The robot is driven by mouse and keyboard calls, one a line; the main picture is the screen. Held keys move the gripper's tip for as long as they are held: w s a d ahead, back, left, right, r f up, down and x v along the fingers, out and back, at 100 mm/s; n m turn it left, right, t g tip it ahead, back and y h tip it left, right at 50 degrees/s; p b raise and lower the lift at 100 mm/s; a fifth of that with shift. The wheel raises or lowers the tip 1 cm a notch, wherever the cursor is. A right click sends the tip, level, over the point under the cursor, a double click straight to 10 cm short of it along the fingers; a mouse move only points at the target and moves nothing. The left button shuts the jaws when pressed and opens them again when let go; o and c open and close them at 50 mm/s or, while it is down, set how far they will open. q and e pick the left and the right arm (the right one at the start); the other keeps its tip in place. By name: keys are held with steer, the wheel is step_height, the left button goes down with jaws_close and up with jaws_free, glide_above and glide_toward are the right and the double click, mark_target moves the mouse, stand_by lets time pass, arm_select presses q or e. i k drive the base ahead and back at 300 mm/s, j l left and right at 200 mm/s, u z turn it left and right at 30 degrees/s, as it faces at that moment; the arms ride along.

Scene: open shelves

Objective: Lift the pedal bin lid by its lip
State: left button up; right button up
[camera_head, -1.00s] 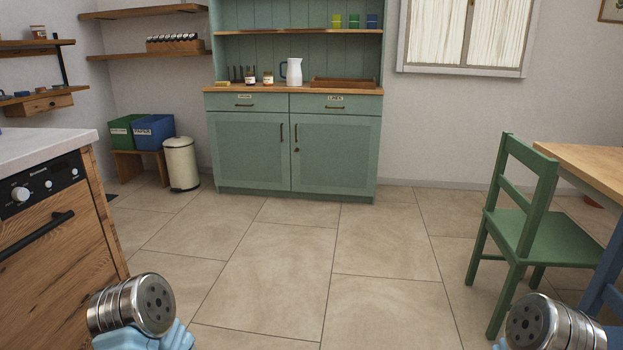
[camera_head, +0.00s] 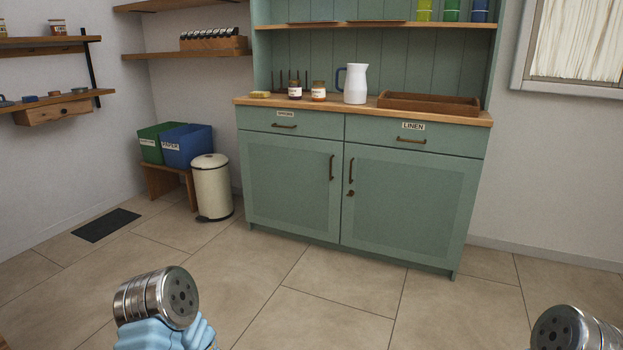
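The cream pedal bin (camera_head: 213,192) stands on the floor left of the green dresser. Its cream lid (camera_head: 209,161) is down on the bin, and a dark pedal shows at the foot. At the bottom of the view are metal wrist parts of my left arm, left of centre, and of my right arm, in the right corner. Neither gripper's fingers are in view. Both arms are well short of the bin.
A green dresser (camera_head: 300,190) with drawers and doors stands right of the bin. Left of the bin, a wooden bench (camera_head: 158,182) carries a green crate (camera_head: 152,144) and a blue crate (camera_head: 186,147). A dark mat (camera_head: 106,225) lies on the floor. The floor before the bin is clear.

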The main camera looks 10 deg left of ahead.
mark_target(208, 161)
steer(key=i+j+u, duration=0.3)
steer(key=i+u, duration=0.15)
steer(key=i, duration=0.4)
steer(key=i+u, duration=0.5)
steer(key=i, duration=0.3)
steer(key=i+l+u, duration=0.3)
steer(key=i+u, duration=0.15)
steer(key=i, duration=0.4)
steer(key=i+j, duration=0.1)
steer(key=i, duration=0.55)
steer(key=i+j+u, duration=0.1)
steer(key=i, duration=0.6)
